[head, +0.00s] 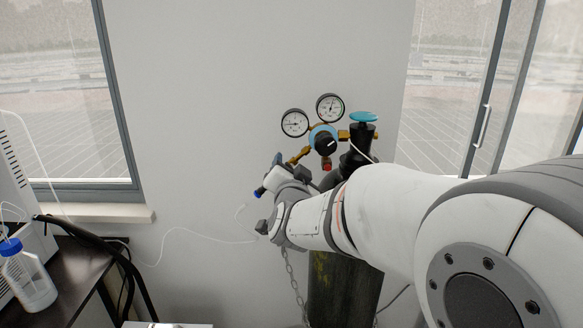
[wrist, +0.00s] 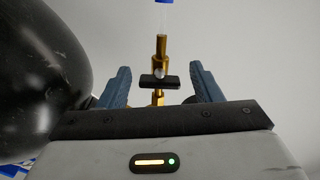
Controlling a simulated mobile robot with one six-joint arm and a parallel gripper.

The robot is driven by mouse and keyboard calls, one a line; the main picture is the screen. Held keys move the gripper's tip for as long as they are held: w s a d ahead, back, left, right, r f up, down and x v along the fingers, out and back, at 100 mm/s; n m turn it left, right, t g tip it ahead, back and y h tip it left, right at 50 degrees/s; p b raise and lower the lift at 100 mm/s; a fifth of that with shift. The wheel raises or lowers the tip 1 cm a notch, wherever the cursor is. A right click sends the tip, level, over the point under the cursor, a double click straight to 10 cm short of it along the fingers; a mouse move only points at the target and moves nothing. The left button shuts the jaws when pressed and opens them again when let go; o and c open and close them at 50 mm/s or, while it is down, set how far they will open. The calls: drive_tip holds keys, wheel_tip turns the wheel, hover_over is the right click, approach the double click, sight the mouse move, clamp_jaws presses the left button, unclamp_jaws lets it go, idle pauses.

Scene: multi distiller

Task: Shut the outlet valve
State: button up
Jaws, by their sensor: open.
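In the wrist view the brass outlet valve (wrist: 161,48) stands between the two blue fingers of my gripper (wrist: 161,78). Its small black handle (wrist: 160,81) lies crosswise to the brass body, with a visible gap to each finger. My gripper is open and holds nothing. In the head view my gripper is beside the regulator, low and to its left, and my arm and wrist hide most of the outlet valve. A blue tube fitting (head: 259,192) shows just left of my wrist.
The regulator carries two round gauges (head: 330,107) and a black knob (head: 325,143). A turquoise handwheel (head: 363,117) tops the gas cylinder (head: 342,290), which stands close by my arm. A thin clear tube crosses the wall. A dark table with a bottle (head: 30,277) is at left.

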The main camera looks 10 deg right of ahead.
drive_tip(key=shift+s+a, duration=0.2)
drive_tip(key=shift+s, duration=0.9)
drive_tip(key=shift+s+a, duration=0.2)
drive_tip(key=shift+s, duration=0.85)
